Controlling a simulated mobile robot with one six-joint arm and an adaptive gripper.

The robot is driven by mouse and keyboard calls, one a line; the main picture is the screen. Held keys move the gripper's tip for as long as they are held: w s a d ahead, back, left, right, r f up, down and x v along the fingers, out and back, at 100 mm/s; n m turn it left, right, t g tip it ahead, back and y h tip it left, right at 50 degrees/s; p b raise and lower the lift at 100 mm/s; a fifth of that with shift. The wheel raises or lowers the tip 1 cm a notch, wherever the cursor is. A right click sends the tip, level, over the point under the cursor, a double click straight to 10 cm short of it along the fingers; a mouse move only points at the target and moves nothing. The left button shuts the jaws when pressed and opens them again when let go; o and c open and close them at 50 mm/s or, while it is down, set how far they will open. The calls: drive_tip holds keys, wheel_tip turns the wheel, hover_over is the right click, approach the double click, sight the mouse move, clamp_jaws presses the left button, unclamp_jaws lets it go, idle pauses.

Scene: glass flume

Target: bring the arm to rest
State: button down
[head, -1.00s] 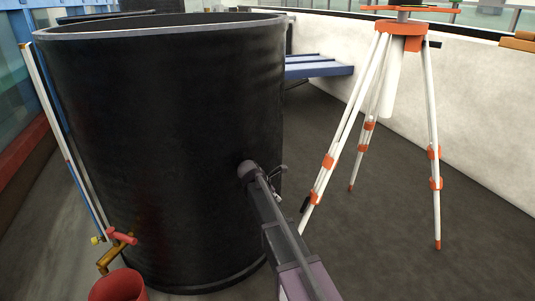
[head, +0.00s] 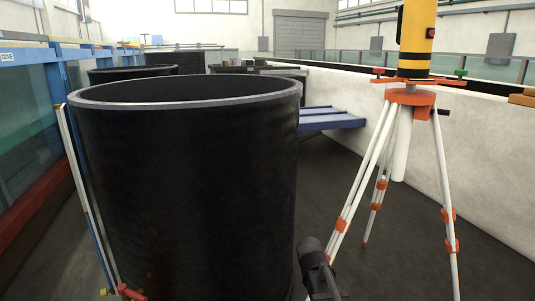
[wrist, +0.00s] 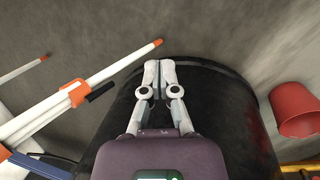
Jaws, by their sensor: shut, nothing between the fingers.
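My gripper (wrist: 159,78) shows in the wrist view with its two pale fingers pressed together and nothing between them. Behind it is the dark wall of a large black tank (wrist: 232,110), and I cannot tell the gap between them. In the head view the black tank (head: 190,190) stands upright and fills the left and middle. Part of my arm shows low in the head view, right of the tank; the gripper's fingers cannot be made out there.
A white and orange tripod (head: 398,150) with a yellow instrument (head: 416,40) stands right of the tank. Its leg (wrist: 120,65) is left of my gripper in the wrist view. A red bucket (wrist: 296,108) lies to the right. Dark floor (head: 400,260) is open around the tripod.

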drive_tip(key=s+d+r+m+y+p, duration=0.1)
drive_tip(key=s+r+m+y+p, duration=0.15)
drive_tip(key=s+m, duration=0.65)
wheel_tip(320, 180, up, 38)
drive_tip(key=n+p, duration=0.1)
drive_tip(key=p, duration=3.7)
drive_tip(key=shift+s+d, duration=0.15)
drive_tip(key=shift+s, duration=0.05)
